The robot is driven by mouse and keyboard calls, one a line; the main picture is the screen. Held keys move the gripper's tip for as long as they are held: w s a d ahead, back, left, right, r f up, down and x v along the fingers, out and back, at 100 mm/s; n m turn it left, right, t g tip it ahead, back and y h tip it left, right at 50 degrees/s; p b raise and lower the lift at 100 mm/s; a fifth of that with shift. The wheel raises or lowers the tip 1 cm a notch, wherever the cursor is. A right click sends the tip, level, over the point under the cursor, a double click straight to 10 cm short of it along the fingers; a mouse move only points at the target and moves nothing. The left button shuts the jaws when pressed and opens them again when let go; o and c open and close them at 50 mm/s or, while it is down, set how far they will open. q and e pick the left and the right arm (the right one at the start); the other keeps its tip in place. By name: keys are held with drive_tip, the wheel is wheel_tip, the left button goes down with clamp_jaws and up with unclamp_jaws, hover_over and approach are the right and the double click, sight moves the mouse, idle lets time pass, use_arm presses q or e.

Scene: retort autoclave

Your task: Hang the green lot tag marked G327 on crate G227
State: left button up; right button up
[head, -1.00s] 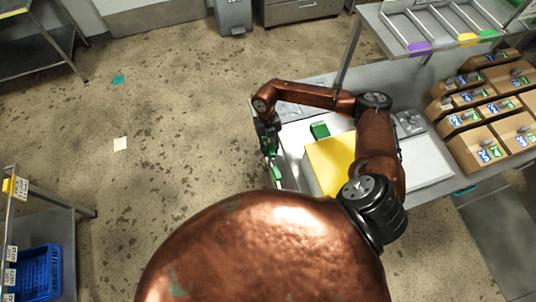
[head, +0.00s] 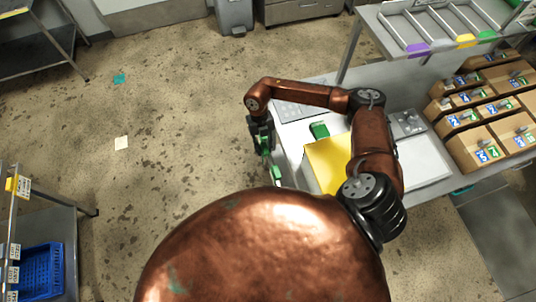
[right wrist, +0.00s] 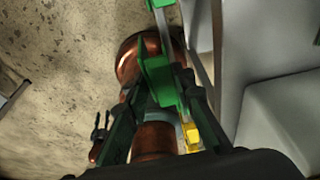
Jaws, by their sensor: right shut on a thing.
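My right gripper (head: 264,148) is over the left edge of the workbench in the head view. It is shut on a green tag (right wrist: 158,78), which shows between the fingers in the right wrist view. The tag's marking cannot be read. A blue crate (head: 40,270) sits on a rack at lower left in the head view, far from the right gripper. Its number is too small to read, so I cannot tell whether it is G227. A small dark gripper (right wrist: 100,132), apparently my left one, shows at lower left in the right wrist view; its jaws are unclear.
Open floor (head: 170,130) lies between bench and rack.

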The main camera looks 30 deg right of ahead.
drive_tip(key=shift+w+a+r, duration=0.2)
drive_tip(key=shift+a, duration=0.5)
drive_tip(key=shift+w+a+r, duration=0.15)
drive_tip(key=shift+a+r, duration=0.1)
drive_tip(key=shift+a, duration=0.5)
drive_tip(key=shift+w+a+r, duration=0.2)
drive_tip(key=shift+a, duration=0.5)
